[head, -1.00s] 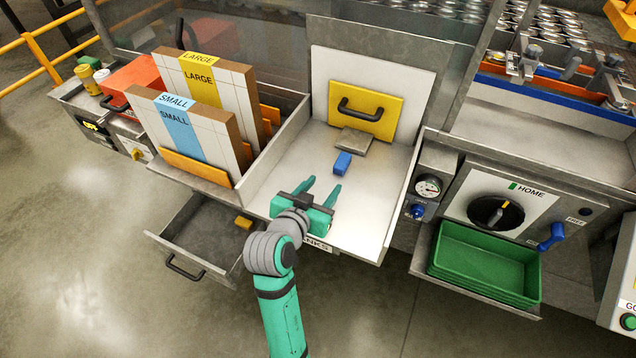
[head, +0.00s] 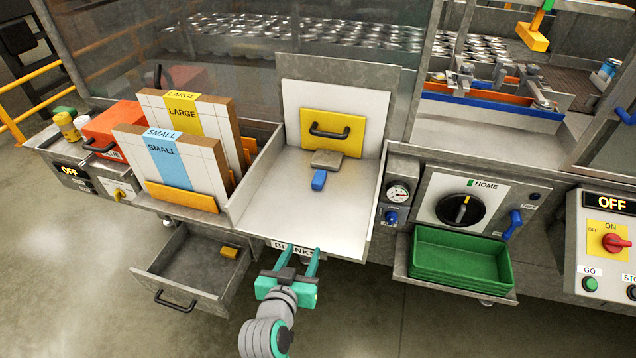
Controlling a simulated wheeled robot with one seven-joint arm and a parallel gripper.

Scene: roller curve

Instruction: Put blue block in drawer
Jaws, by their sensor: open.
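The blue block (head: 319,180) lies on the light metal tray (head: 275,205), just in front of a grey-brown flat block. My gripper (head: 302,256) is open and empty. It is at the tray's front edge, by the BLANKS label, nearer to me than the blue block and apart from it. The open drawer (head: 178,292) is below and left of the tray, pulled out, with a small yellow block (head: 229,252) inside at its back right.
A grey-brown block (head: 327,159) lies before a yellow panel with a black handle (head: 331,131). A green bin (head: 458,262) and a gauge (head: 397,193) are to the right. Floor in front is clear.

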